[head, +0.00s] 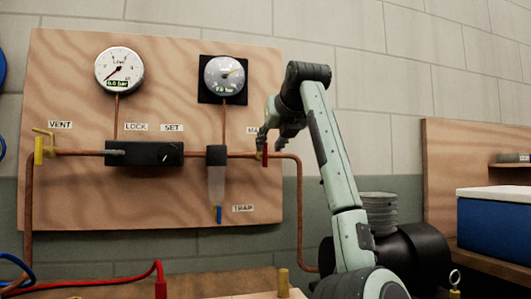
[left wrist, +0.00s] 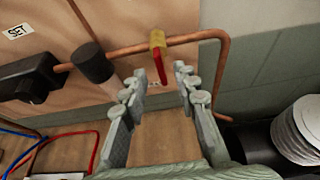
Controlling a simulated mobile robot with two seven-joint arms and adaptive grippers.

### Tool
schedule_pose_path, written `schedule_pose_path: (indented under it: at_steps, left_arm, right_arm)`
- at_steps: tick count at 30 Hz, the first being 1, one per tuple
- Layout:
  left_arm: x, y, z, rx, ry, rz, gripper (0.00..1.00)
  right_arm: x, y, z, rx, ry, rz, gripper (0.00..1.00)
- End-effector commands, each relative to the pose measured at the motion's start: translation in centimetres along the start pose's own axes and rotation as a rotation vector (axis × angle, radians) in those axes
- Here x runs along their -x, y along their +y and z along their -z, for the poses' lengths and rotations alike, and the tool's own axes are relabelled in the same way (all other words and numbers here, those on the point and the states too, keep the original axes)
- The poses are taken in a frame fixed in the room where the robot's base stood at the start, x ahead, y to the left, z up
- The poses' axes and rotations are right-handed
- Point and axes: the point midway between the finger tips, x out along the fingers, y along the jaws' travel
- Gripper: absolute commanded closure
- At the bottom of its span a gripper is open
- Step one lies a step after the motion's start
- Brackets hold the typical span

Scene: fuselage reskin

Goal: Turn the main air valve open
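The main air valve is a brass body with a red lever (head: 265,154) on the copper pipe at the right of the wooden panel. The lever hangs down, crosswise to the pipe; its label is partly hidden by my gripper. In the left wrist view the red lever (left wrist: 161,65) shows below the brass body (left wrist: 157,39). My left gripper (head: 273,139) is at the valve with its fingers apart. In the wrist view the lever appears between the open fingertips (left wrist: 162,77); I cannot tell whether they touch it. My right gripper is not in view.
The panel (head: 75,90) holds a left gauge (head: 119,69) reading 0.0 bar, a right gauge (head: 225,78) reading about 7.6 bar, a black regulator block (head: 144,154), a trap (head: 216,175) and a yellow vent valve (head: 38,151). A blue box (head: 495,225) stands at the right.

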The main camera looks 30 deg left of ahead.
Motion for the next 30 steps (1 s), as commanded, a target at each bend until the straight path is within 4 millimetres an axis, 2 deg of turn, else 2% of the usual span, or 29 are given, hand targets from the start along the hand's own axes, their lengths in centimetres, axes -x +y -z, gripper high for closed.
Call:
schedule_pose_path:
  at_steps: [3, 9, 20, 27, 30]
  left_arm:
    - [-2.2, 0.1, 0.0, -0.002, 0.003, -0.003, 0.71]
    - [-4.7, 0.1, 0.0, -0.001, 0.001, -0.002, 0.71]
    - [-5.4, 0.0, 0.1, 0.0, 0.001, 0.0, 0.71]
    - [-5.4, 0.0, 0.1, 0.0, 0.001, -0.001, 0.98]
    - [-5.4, 0.0, 0.1, 0.0, 0.001, -0.001, 1.0]
  right_arm:
    - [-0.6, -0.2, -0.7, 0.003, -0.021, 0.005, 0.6]
    - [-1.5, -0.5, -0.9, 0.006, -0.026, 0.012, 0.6]
    - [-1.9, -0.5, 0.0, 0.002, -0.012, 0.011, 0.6]
    - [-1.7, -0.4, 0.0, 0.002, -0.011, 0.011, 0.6]
    - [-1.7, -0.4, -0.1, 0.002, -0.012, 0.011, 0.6]
